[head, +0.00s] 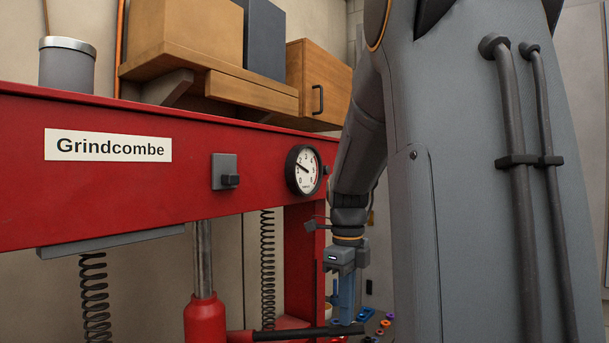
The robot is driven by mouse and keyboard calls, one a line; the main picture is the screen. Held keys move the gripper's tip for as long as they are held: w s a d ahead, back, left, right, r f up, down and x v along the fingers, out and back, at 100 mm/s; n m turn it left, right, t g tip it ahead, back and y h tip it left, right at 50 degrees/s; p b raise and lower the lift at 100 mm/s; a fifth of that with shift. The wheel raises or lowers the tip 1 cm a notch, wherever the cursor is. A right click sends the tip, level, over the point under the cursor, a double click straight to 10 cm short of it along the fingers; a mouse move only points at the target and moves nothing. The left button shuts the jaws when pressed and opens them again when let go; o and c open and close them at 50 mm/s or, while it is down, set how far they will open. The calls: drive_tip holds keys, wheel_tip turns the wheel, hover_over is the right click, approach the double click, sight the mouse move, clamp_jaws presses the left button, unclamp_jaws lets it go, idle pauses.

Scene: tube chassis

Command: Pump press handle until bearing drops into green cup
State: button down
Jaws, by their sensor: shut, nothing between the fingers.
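The red press frame (120,160) labelled Grindcombe fills the left and middle of the head view. Its red jack (206,318) with a steel ram (203,258) stands below the crossbeam. The dark press handle (295,333) runs right from the jack, nearly level, low in the picture. My gripper (346,316) points down with its blue fingers shut, their tips at the handle's outer part. Whether they touch it I cannot tell. The round gauge (303,170) has its needle toward the upper left. I see neither the bearing nor the green cup.
Two coil springs (95,295) (267,270) hang by the jack. Several small coloured parts (384,324) lie on a dark surface behind the handle's end. Boxes (190,35), a wooden cabinet (320,85) and a grey canister (67,65) are above the beam.

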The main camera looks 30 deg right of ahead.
sight(346, 334)
drive_tip(key=shift+f+b, duration=2.05)
drive_tip(key=shift+f, duration=2.2)
wheel_tip(346, 334, up, 10)
drive_tip(key=p, duration=0.5)
drive_tip(key=shift+f+p, duration=0.15)
drive_tip(key=shift+p, duration=0.2)
drive_tip(key=shift+r, duration=0.55)
wheel_tip(346, 334, up, 5)
drive_tip(key=shift+a, duration=0.1)
